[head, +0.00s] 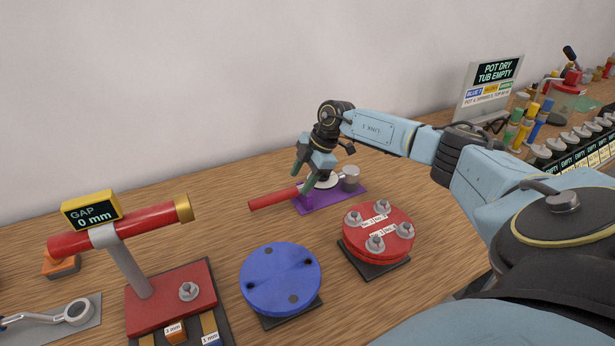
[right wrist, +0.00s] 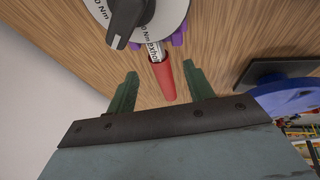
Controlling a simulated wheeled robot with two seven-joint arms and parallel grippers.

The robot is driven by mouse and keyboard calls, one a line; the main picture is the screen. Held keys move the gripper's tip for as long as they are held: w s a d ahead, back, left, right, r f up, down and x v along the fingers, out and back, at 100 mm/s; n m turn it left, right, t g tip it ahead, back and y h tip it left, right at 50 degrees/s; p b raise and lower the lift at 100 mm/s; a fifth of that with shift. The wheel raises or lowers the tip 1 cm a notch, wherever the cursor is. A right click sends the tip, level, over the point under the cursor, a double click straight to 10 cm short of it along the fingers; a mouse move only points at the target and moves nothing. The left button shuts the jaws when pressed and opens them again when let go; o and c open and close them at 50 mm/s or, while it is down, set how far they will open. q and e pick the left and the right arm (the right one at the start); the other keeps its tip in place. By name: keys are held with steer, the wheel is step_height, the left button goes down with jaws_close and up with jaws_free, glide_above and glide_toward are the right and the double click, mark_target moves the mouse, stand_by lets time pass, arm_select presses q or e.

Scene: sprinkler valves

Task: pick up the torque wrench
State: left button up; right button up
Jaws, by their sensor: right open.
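The handle sticks out past the mat's left edge. In the right wrist view, the red handle (right wrist: 164,80) and the white dial with a black knob (right wrist: 125,20) show. My right gripper (head: 303,176) is open above the wrench, its green fingers pointing down. In the wrist view the fingertips (right wrist: 162,76) lie on either side of the handle, apart from it. My left gripper is out of view.
A blue disc (head: 280,278) and a red flange with bolts (head: 378,230) stand in front of the wrench. A red stand with a gap display (head: 91,210) is at left, with a ring spanner (head: 75,312) beside it. Colourful valves and a sign (head: 490,92) are at right.

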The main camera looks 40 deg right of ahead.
mark_target(295, 187)
steer(key=shift+w+a+f, duration=0.15)
steer(key=shift+a+f, duration=0.1)
steer(key=shift+f, duration=0.35)
steer(key=x, duration=0.5)
steer(key=shift+b, duration=0.3)
steer(key=shift+c, duration=0.4)
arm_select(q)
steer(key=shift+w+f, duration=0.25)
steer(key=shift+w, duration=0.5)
arm_select(e)
jaws_close()
steer(key=shift+w+r, duration=0.15)
